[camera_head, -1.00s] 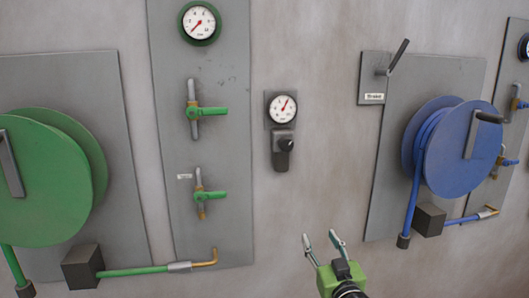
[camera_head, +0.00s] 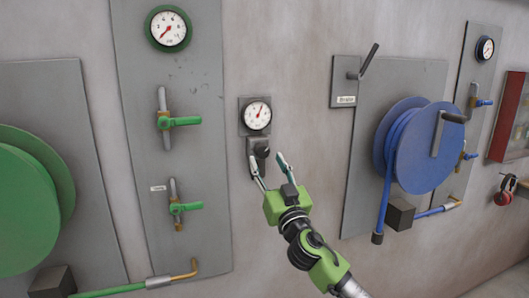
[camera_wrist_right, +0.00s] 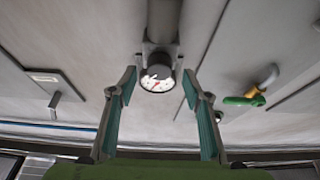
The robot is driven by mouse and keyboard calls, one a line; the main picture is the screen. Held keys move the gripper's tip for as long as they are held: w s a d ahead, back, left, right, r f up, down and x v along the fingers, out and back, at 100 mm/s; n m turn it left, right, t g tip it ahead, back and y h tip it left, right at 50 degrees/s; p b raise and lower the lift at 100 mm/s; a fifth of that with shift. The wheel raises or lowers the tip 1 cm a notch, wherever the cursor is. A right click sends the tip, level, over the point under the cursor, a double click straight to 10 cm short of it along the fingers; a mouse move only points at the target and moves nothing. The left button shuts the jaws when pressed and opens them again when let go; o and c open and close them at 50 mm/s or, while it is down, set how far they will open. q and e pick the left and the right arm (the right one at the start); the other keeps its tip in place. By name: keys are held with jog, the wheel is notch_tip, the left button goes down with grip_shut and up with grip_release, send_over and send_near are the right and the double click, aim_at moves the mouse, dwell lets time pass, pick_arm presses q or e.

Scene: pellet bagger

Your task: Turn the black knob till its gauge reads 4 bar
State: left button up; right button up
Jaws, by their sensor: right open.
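The black knob (camera_head: 261,149) sits on a small grey wall fitting, directly below its white round gauge (camera_head: 257,115). The gauge has a red needle pointing up and slightly right; its numbers are too small to read. My right gripper (camera_head: 267,161) is open, its fingertips just below and to either side of the knob. I cannot tell whether they touch it. In the right wrist view the gauge (camera_wrist_right: 157,79) shows between the open fingers (camera_wrist_right: 159,78), with a grey cylinder above it at the top edge. My left gripper is not in view.
Left of the knob stands a grey panel (camera_head: 205,90) with a green-rimmed gauge (camera_head: 168,29) and two green-handled valves. A blue hose reel (camera_head: 428,148) is to the right. The wall right around the knob is bare.

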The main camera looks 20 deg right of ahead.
aim_at(262, 151)
jog(key=shift+x, duration=1)
jog(key=shift+w+r, duration=0.1)
jog(key=shift+w, duration=0.3)
jog(key=c, duration=1.1)
jog(key=shift+d+n, duration=0.1)
jog(key=shift+n, duration=0.3)
